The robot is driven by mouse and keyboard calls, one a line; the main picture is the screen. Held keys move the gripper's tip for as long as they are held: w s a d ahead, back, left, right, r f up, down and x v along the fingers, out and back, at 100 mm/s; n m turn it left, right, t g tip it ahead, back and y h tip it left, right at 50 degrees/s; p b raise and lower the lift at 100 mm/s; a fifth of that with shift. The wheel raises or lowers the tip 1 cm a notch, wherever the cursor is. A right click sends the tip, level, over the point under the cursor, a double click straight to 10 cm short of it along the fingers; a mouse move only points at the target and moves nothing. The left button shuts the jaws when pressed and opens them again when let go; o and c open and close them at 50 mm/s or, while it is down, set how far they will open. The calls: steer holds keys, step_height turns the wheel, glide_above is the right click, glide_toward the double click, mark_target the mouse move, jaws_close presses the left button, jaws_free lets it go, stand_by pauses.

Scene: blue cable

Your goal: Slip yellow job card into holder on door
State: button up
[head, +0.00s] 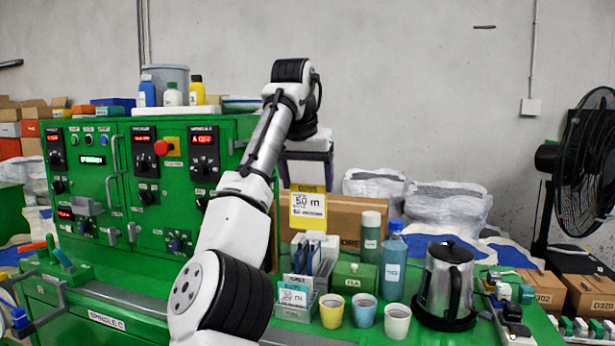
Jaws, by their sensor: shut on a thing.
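The yellow job card (308,212) is upright in the head view, with a white printed panel reading about "5.0 m". My gripper (307,180) is above it, pointing down, and is shut on the card's top end; the exact contact is hard to see. The card hangs in front of a cardboard box, above the bench items. The green cabinet door (90,165) is at the left, well apart from the card. A grey fitting (87,205) sits on the door's front; I cannot tell whether it is the card holder. My arm hides part of the cabinet's right side.
Below the card stand a card rack (295,292), a green box (353,278), bottles (393,262), several cups (397,321) and a steel kettle (447,283). A red button (161,148) and handles protrude from the cabinet. A black fan (585,165) stands at right.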

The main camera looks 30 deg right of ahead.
mark_target(302, 211)
steer(key=f, duration=0.3)
steer(key=a+f, duration=0.1)
steer(key=shift+w+f, duration=0.35)
steer(key=shift+f, duration=0.05)
steer(key=s+a+f+n+y, duration=0.1)
steer(key=s+a+f+n, duration=0.2)
steer(key=a+f, duration=0.6)
steer(key=s+a+f+n+y, duration=0.1)
steer(key=a+f, duration=0.9)
steer(key=f, duration=3)
steer(key=s+a+f+n+t+y, duration=0.1)
steer(key=s+a+f+n, duration=0.4)
steer(key=f, duration=1.9)
steer(key=s+a, duration=0.2)
steer(key=a, duration=0.3)
steer(key=shift+s+f+y, duration=0.25)
steer(key=shift+s+y, duration=0.05)
steer(key=shift+s, duration=0.05)
steer(key=shift+w, duration=0.1)
